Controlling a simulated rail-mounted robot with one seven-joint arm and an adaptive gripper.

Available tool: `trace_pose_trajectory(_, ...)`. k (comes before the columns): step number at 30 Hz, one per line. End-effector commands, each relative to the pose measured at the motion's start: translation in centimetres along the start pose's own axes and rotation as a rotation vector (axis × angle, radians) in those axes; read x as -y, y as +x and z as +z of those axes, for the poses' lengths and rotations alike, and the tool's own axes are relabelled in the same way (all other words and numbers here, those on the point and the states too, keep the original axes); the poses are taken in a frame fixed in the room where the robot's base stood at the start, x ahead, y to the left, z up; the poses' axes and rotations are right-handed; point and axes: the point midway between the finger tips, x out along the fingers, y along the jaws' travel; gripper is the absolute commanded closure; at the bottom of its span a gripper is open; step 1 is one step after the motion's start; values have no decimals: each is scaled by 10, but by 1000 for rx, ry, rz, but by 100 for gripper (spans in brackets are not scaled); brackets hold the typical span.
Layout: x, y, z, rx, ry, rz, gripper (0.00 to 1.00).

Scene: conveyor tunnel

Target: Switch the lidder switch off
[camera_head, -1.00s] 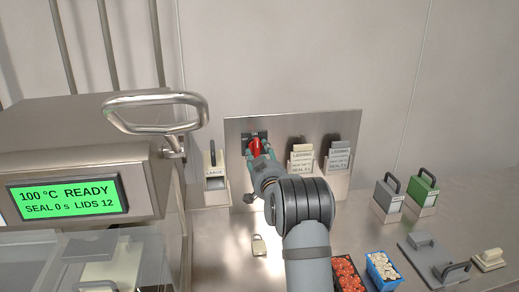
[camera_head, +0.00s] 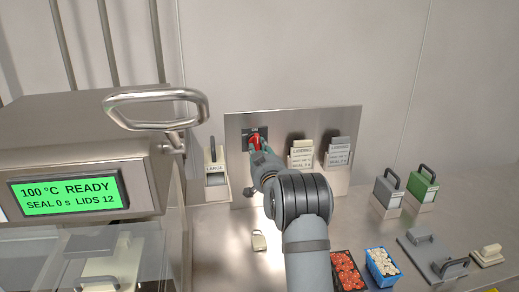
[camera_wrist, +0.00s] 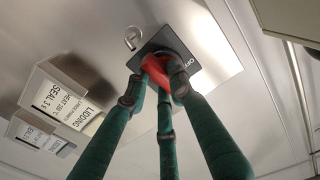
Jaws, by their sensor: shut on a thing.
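The lidder switch is a red rotary handle (camera_head: 254,138) on a dark plate, mounted on a metal panel (camera_head: 280,122) on the back wall. In the wrist view the red handle (camera_wrist: 156,72) lies between my green fingers. The dark plate (camera_wrist: 182,40) behind it shows the word OFF near one edge. My gripper (camera_head: 258,148) is shut on the red handle; it also shows in the wrist view (camera_wrist: 158,86). The fingers cover part of the handle, and I cannot tell exactly which mark it points to.
The sealing machine's display (camera_head: 70,192) reads 100 °C READY, SEAL 0 s, LIDS 12. Its metal handle (camera_head: 155,96) juts out at left.

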Motion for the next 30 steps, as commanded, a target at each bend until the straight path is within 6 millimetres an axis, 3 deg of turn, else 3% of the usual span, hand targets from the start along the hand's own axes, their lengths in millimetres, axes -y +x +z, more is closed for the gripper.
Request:
trace_pose_trajectory(4,0,0,0,0,0,0,100)
trace_pose_trajectory(17,0,0,3,-2,-63,0,100)
trace_pose_trajectory(30,-2,0,4,-5,-413,1,100)
